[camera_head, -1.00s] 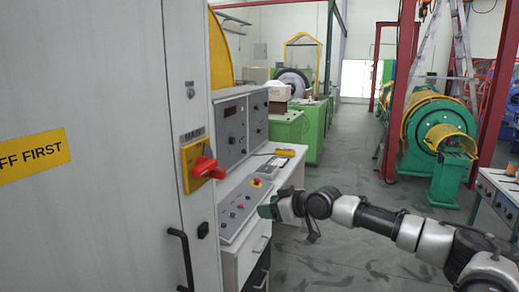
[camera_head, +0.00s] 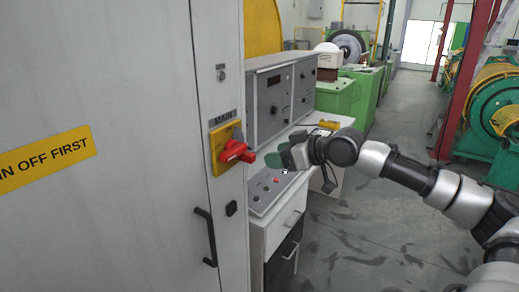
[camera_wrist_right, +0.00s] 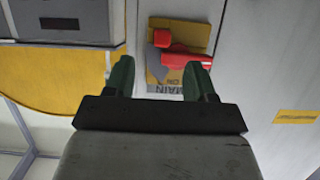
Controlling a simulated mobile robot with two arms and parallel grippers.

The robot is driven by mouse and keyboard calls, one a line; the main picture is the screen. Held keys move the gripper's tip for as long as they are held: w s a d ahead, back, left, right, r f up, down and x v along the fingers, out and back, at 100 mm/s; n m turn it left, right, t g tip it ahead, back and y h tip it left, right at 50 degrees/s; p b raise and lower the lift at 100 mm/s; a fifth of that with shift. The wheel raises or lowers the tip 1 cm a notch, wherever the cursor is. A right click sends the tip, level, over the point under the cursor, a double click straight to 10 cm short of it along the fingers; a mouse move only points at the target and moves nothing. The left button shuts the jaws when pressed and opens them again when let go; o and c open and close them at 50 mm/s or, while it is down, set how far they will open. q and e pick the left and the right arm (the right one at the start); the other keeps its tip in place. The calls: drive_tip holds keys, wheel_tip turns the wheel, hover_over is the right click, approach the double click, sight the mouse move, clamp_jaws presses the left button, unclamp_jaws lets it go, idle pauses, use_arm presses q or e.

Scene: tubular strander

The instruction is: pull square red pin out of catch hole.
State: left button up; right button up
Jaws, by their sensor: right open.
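A red switch handle (camera_head: 236,153) with a grey piece (camera_head: 238,132) sits on a yellow plate (camera_head: 217,143) marked MAIN, on the grey cabinet front. In the right wrist view, the red handle (camera_wrist_right: 184,61) shows beyond and between the green fingertips of the open, empty right gripper (camera_wrist_right: 160,78). My left gripper is not in view.
The cabinet (camera_head: 120,210) fills the left, with a black door handle (camera_head: 207,236). A control desk (camera_head: 268,190) with buttons and a meter panel (camera_head: 275,100) stands behind my right gripper. Open floor (camera_head: 370,240) lies to the right.

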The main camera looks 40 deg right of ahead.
sight(254, 159)
drive_tip(key=p+x, duration=0.2)
drive_tip(key=x, duration=0.3)
drive_tip(key=shift+w+a+r, duration=0.1)
drive_tip(key=shift+w+a, duration=0.1)
drive_tip(key=shift+a, duration=0.1)
drive_tip(key=shift+w+a+f+p, duration=0.2)
drive_tip(key=shift+w+f+p, duration=0.2)
drive_tip(key=shift+w, duration=0.1)
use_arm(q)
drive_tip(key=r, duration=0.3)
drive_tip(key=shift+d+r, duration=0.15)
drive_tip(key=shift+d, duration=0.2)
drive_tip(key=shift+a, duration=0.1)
use_arm(e)
drive_tip(key=shift+c, duration=0.3)
drive_tip(key=c, duration=1)
drive_tip(key=shift+o, duration=0.2)
drive_tip(key=shift+s+d, duration=0.1)
drive_tip(key=shift+s, duration=0.1)
drive_tip(key=shift+s+d+b, duration=0.35)
drive_tip(key=shift+s+b, duration=0.2)
drive_tip(key=shift+s, duration=0.25)
use_arm(q)
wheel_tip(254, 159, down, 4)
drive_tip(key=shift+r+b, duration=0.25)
drive_tip(key=shift+b, duration=0.95)
use_arm(e)
drive_tip(key=s, duration=0.1)
drive_tip(key=s+d, duration=0.1)
drive_tip(key=shift+s, duration=0.35)
